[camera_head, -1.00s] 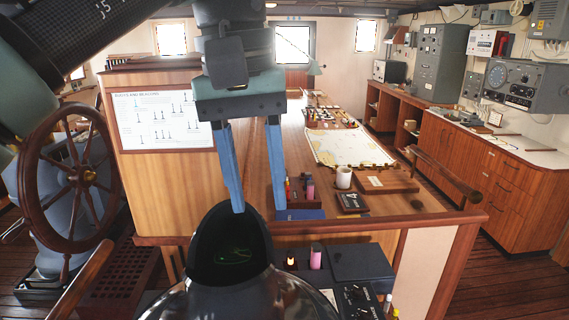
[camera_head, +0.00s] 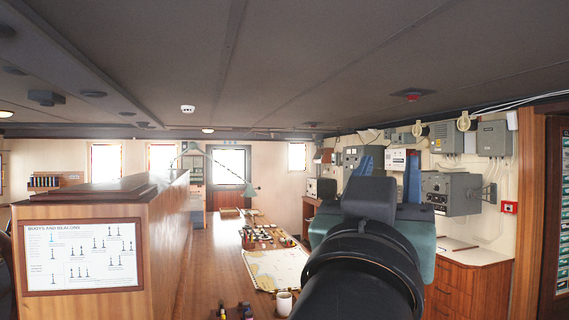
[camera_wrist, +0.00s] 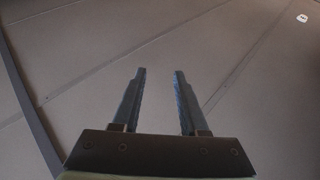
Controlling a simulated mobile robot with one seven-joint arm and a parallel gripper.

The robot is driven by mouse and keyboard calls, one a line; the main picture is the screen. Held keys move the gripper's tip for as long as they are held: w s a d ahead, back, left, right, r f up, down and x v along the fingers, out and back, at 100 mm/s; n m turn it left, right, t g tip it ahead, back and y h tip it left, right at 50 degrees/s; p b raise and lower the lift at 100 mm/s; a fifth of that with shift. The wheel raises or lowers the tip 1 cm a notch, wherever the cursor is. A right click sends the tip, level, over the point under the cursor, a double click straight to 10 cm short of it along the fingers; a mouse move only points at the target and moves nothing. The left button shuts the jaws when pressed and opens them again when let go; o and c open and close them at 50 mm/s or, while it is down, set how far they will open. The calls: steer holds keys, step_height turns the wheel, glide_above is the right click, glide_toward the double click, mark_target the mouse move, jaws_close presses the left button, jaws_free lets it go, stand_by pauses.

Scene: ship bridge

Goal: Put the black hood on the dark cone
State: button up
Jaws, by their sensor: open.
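My gripper (camera_head: 390,158) is raised at the right of the head view, partly hidden behind my own dark wrist. In the wrist view my gripper (camera_wrist: 160,73) is open, its two blue-grey fingers apart with nothing between them. It points at the ceiling. I see neither the black hood nor the dark cone for certain in either current view. Several small pieces (camera_head: 262,234) stand on the long table, too small to tell whether a dark cone is among them.
The wooden table (camera_head: 212,270) carries a chart (camera_head: 275,268) and a white mug (camera_head: 284,303). A wooden cabinet with a buoys and beacons poster (camera_head: 82,256) stands at left. Grey equipment boxes (camera_head: 450,193) hang on the right wall. The ceiling (camera_head: 300,60) above is mostly clear.

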steer(key=s+a+r+n+t+y, duration=0.1)
steer(key=s+a+n+t+y, duration=0.4)
steer(key=s+a+y, duration=0.4)
steer(key=shift+s+a+t+y, duration=0.35)
steer(key=shift+a+t+y, duration=0.25)
steer(key=shift+t, duration=0.3)
step_height(320, 180, down, 4)
steer(key=b, duration=0.4)
steer(key=shift+w+f, duration=0.1)
steer(key=shift+f, duration=0.05)
steer(key=shift+a, duration=0.1)
